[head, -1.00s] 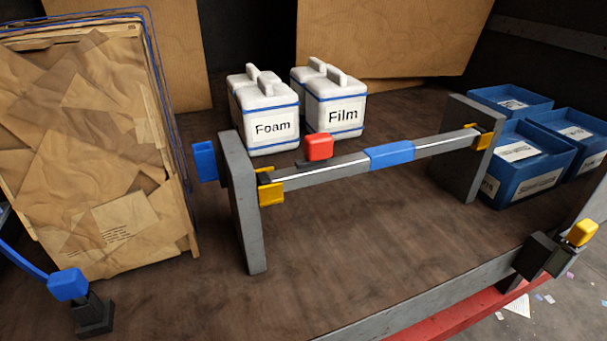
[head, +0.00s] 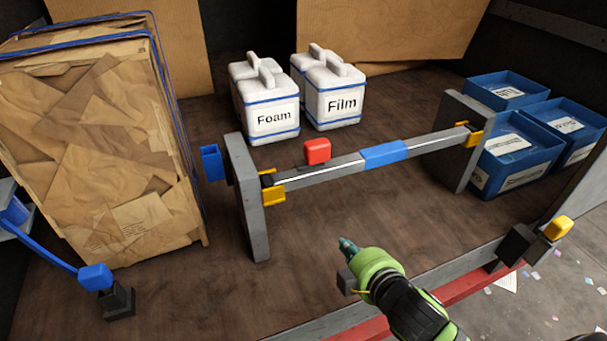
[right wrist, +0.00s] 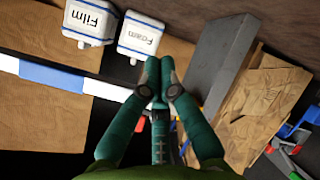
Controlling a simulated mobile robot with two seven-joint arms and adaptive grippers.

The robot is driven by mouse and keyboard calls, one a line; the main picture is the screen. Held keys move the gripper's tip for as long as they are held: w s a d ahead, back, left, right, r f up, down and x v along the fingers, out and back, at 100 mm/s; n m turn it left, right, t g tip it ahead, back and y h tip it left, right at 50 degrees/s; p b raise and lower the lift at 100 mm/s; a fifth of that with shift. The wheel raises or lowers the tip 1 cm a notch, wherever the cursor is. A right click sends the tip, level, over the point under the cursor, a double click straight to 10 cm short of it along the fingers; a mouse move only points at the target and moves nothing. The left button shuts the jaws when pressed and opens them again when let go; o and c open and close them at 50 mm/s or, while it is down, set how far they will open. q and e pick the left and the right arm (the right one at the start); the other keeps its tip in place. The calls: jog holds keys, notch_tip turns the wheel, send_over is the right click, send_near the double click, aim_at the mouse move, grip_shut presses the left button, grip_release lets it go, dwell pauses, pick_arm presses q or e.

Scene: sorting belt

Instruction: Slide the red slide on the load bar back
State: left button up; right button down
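The red slide (head: 317,151) sits on the grey load bar (head: 430,145), left of the bar's blue middle sleeve (head: 384,154). The bar spans two grey uprights, with a yellow end piece at each side. My right gripper (head: 347,245) is in front of the bar and below it in the picture, apart from the slide. In the right wrist view its green fingers (right wrist: 160,65) meet at the tips with nothing seen between them. My left gripper is out of view.
White Foam (head: 272,118) and Film (head: 334,106) containers stand behind the bar. A paper-wrapped stack (head: 100,150) stands left, blue bins (head: 520,150) right. A front rail (head: 440,276) carries a yellow-topped clamp (head: 558,228). The floor before the bar is clear.

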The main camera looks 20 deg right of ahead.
aim_at(312, 155)
jog(key=w+a+r+n+t+y, duration=0.1)
jog(key=a+r+n+t+y, duration=0.1)
jog(key=r+n, duration=0.3)
jog(key=w+a+r+n+t+y, duration=0.1)
jog(key=a+r+n+t+y, duration=0.1)
jog(key=r+n, duration=0.4)
notch_tip(312, 155, up, 2)
jog(key=shift+w+a+r+n+y, duration=0.1)
jog(key=shift+w+a+n+y, duration=0.25)
jog(key=shift+a+y, duration=0.65)
jog(key=shift+d, duration=0.2)
jog(key=b+x, duration=0.4)
jog(key=x, duration=0.6)
jog(key=d+p, duration=0.1)
jog(key=d, duration=0.3)
jog(key=shift+r+p, duration=0.1)
jog(key=shift+p, duration=0.25)
